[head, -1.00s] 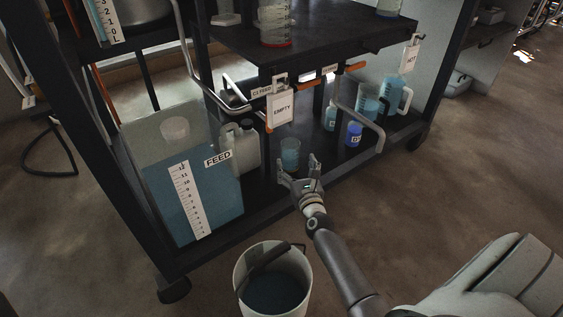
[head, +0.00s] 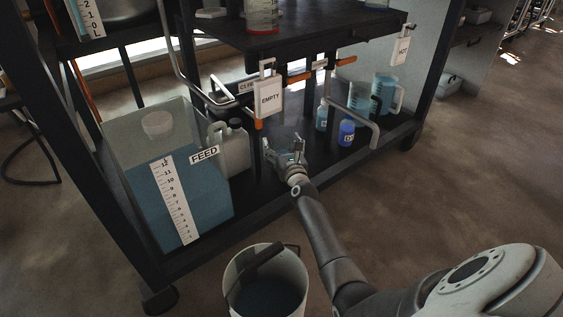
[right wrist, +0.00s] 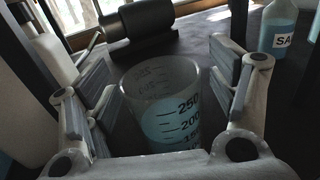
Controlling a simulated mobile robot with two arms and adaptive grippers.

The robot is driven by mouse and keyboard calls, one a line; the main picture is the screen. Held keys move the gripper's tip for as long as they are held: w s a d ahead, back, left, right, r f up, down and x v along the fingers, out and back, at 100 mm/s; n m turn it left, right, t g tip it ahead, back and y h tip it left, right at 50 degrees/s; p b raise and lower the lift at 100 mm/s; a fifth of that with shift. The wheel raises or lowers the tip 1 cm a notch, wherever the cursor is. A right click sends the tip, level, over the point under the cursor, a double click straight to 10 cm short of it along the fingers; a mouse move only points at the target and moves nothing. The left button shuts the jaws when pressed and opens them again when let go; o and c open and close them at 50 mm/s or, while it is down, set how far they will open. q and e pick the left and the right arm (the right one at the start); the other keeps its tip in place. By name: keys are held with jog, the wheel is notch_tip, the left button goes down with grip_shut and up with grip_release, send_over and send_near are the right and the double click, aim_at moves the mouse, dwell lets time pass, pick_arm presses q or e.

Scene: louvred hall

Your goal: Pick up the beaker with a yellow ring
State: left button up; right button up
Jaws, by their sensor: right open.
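A clear graduated beaker (right wrist: 160,105) with bluish liquid and dark volume marks stands upright between the fingers in the right wrist view. Its base is hidden, and I see no yellow ring on it from here. In the head view it is mostly hidden behind my right gripper. My right gripper (head: 285,152) is open at the front of the cart's lower shelf, one finger on each side of the beaker (right wrist: 158,82). Gaps show between the fingers and the beaker wall. My left gripper is out of view.
The FEED tank (head: 205,195) and a white jug (head: 235,150) stand left of the gripper. Blue-labelled bottles (head: 346,133) and a jug (head: 384,94) stand right. A bent pipe and the EMPTY tag (head: 268,98) hang close above. A bucket (head: 296,268) stands on the floor in front.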

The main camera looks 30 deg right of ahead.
jog(key=shift+r, duration=0.1)
jog(key=c, duration=1.7)
